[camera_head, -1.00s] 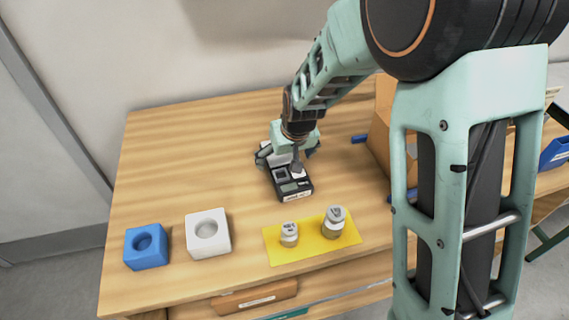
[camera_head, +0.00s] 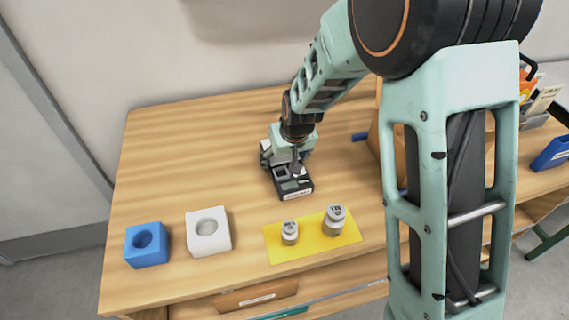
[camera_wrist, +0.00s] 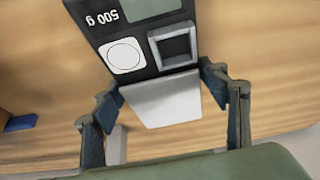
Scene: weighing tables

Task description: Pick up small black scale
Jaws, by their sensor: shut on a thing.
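The small black scale (camera_head: 291,187) lies on the wooden table, near its middle, in the head view. In the wrist view the scale (camera_wrist: 108,26) shows a "500 g" label, a round white button, a dark square recess and a pale display. My gripper (camera_head: 285,160) is over the scale's far end. In the wrist view my gripper (camera_wrist: 160,105) has one finger on each side of the scale's light grey plate end and is shut on it. I cannot tell whether the scale is lifted off the table.
A yellow mat (camera_head: 313,243) holds two grey weights, a small one (camera_head: 290,232) and a larger one (camera_head: 334,219), in front of the scale. A white block (camera_head: 208,232) and a blue block (camera_head: 146,245) stand at front left. The table's left and back are clear.

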